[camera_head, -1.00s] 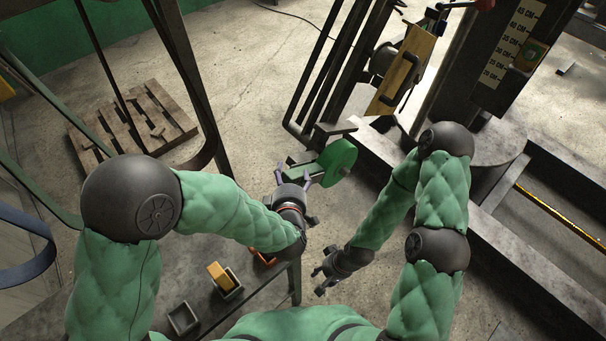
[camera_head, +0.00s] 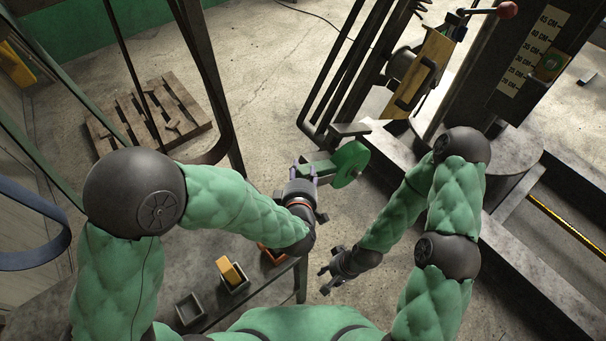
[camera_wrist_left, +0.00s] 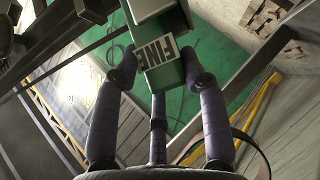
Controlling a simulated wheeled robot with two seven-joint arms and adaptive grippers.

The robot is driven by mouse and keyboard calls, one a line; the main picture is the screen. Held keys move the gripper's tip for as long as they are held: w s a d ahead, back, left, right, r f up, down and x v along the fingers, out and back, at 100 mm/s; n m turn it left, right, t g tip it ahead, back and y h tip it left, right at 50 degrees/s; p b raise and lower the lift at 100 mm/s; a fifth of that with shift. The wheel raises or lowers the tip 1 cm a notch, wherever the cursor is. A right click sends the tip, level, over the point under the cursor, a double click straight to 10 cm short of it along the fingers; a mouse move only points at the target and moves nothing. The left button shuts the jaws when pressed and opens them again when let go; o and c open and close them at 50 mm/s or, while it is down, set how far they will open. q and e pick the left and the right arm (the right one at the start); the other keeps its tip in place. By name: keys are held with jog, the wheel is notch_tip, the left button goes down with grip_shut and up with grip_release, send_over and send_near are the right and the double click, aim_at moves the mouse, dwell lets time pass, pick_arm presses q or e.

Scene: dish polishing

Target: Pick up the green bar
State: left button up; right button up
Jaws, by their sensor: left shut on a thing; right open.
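The green bar (camera_wrist_left: 163,62) with a white "FINE" label sits between the fingertips of my left gripper (camera_wrist_left: 162,72) in the left wrist view. The fingers are shut on it. My right gripper (camera_head: 333,273) is open and empty, low in the middle of the head view.
A table below my left arm carries an empty grey tray (camera_head: 190,309), a tray holding a yellow block (camera_head: 231,273) and an orange-red tray (camera_head: 272,255). A wooden pallet (camera_head: 150,118) lies on the floor at the upper left. Machine columns stand at the upper right.

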pick_arm(q)
jog(key=s+d+r+p, duration=0.5)
jog(key=s+d+r, duration=0.1)
jog(key=s+r, duration=0.5)
jog(key=shift+s+d, duration=0.4)
jog(key=shift+s, duration=0.25)
